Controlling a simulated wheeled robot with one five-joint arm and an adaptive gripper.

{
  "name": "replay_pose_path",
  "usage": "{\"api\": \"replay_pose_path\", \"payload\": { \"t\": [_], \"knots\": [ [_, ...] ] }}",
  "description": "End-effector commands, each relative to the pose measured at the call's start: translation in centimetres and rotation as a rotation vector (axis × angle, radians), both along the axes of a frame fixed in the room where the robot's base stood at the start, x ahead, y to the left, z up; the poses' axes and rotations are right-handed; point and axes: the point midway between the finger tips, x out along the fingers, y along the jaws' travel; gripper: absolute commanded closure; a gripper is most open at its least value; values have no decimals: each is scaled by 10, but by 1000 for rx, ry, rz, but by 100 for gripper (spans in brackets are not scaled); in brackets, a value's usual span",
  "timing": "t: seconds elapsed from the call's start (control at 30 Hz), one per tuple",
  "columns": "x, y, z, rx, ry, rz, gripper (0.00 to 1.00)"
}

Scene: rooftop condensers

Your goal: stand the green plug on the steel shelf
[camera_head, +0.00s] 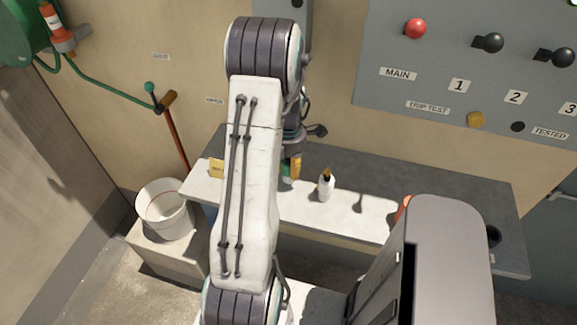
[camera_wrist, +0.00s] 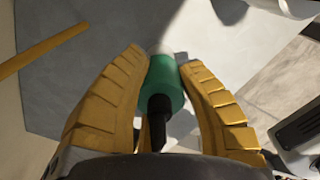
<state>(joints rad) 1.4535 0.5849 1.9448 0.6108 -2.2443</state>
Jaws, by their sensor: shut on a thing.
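My gripper (camera_wrist: 165,75) is shut on the green plug (camera_wrist: 166,84), with one yellow finger on each side of it. The plug has a dark stem toward the wrist camera and a pale end away from it. In the head view my gripper (camera_head: 294,167) is partly hidden by my arm, and a little of the green plug (camera_head: 287,180) shows below it. The steel shelf (camera_head: 430,187) runs along the wall, and its grey surface also fills much of the wrist view (camera_wrist: 75,75). I cannot tell whether the plug touches the shelf.
A white bottle with an orange top (camera_head: 325,187) stands on the shelf just right of my gripper. An orange thing (camera_head: 402,209) is partly hidden farther right. A white bucket (camera_head: 165,208) is left of the shelf.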

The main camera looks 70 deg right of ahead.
Motion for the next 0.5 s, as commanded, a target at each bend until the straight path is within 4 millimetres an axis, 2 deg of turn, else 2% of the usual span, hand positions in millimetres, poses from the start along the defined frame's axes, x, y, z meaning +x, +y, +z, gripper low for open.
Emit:
{"api": "replay_pose_path", "payload": {
  "t": [0.2, 0.23, 0.43, 0.5],
  "knots": [
    [0, 0, -4, 0, 0, 0, 100],
    [0, 0, -3, 0, 0, 0, 63],
    [0, 0, -2, 0, 0, 0, 46],
    [0, 0, -2, 0, 0, 0, 46]
  ]
}}
